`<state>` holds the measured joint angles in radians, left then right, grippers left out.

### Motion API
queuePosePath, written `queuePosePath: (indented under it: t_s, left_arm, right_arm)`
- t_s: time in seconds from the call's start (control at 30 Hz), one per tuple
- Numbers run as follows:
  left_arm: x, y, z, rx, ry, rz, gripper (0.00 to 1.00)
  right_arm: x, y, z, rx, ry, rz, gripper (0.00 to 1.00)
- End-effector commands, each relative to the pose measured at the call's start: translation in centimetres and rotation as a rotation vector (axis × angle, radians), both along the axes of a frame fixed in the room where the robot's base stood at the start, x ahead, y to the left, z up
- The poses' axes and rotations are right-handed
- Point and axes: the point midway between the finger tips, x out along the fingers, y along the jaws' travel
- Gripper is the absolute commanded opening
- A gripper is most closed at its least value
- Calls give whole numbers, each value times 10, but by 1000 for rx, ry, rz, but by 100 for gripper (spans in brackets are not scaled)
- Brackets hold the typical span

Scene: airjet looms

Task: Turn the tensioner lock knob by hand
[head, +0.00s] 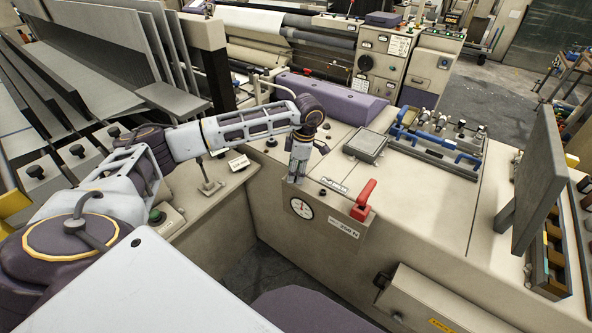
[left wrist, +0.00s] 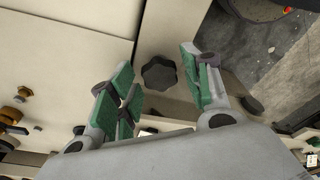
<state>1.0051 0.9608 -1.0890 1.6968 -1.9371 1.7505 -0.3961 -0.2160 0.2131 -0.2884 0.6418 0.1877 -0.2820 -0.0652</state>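In the left wrist view, a black lobed knob (left wrist: 160,73) sits on a beige surface close to its edge. My left gripper (left wrist: 157,65) is open, its green-padded fingers apart on either side of the knob's place in the picture; no contact shows. In the head view my left gripper (head: 297,176) points down at the top of a beige box (head: 325,222) with a round gauge (head: 301,208). The knob cannot be made out there, seemingly hidden by the gripper. My right gripper is not in view.
A red lever (head: 363,200) stands on the box just right of my left gripper. A grey block (head: 365,146) and a blue-handled tray (head: 440,150) lie on the machine top behind. A dark upright panel (head: 540,180) stands at the right. Metal sheets fill the upper left.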

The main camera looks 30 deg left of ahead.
Motion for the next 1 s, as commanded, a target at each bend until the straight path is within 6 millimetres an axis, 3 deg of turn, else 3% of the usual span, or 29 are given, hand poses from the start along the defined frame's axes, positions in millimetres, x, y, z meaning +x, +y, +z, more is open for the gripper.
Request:
queuePosePath:
  t_s: [0.37,1.0]
  left_arm:
    - [0,0,2,0,-1,-1,54]
    - [0,1,39,1,-2,-1,54]
  right_arm:
    - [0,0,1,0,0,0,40]
    - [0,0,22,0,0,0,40]
